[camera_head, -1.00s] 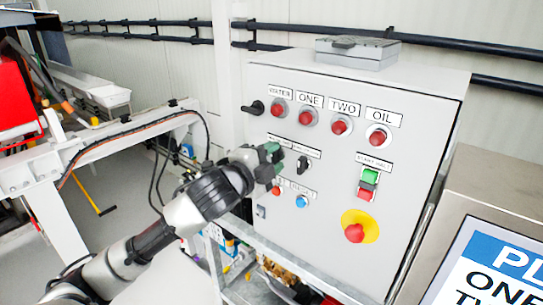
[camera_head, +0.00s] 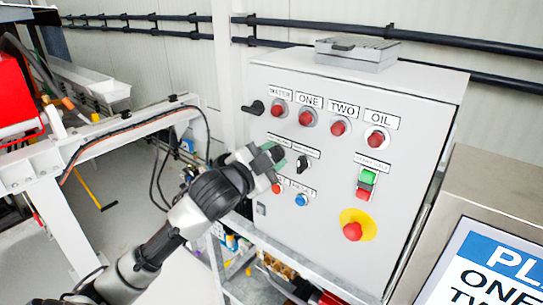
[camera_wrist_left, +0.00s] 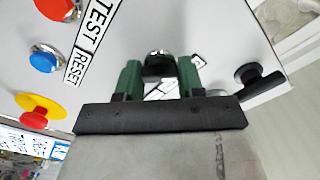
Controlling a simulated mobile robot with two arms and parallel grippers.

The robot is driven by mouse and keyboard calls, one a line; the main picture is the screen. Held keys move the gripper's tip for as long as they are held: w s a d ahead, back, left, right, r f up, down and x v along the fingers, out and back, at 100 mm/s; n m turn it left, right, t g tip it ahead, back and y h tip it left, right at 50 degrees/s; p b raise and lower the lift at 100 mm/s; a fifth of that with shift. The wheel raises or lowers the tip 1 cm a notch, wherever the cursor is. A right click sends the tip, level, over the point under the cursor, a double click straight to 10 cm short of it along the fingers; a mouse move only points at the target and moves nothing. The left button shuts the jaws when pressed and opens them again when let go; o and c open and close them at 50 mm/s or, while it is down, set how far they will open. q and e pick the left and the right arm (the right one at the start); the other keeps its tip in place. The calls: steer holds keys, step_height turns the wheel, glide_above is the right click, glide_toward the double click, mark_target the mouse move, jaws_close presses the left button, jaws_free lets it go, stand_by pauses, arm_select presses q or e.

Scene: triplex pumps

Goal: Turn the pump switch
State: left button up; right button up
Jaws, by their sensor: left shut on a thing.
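My left gripper (camera_head: 279,160) is at the front of the grey control panel, left of a black rotary switch (camera_head: 304,163) that stands clear of it. In the left wrist view, the green fingers of my left gripper (camera_wrist_left: 159,77) are shut on a black switch knob (camera_wrist_left: 158,62) with a bright metal ring, one finger on each side. The gripper hides this knob in the head view. The small label by it is partly covered and cannot be read. My right gripper is not in view.
The panel (camera_head: 330,225) carries red lamps above, a blue reset button (camera_head: 302,200) below, a green and red start button (camera_head: 367,182) and a yellow-ringed emergency stop (camera_head: 353,231) to the right. A black lever (camera_head: 254,107) sticks out at its left edge. A sign (camera_head: 495,265) stands at the lower right.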

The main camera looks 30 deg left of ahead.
arm_select(q)
steer(key=o, duration=0.9)
steer(key=s, duration=0.7)
steer(key=s+a, duration=0.1)
steer(key=s, duration=0.2)
steer(key=shift+s, duration=0.4)
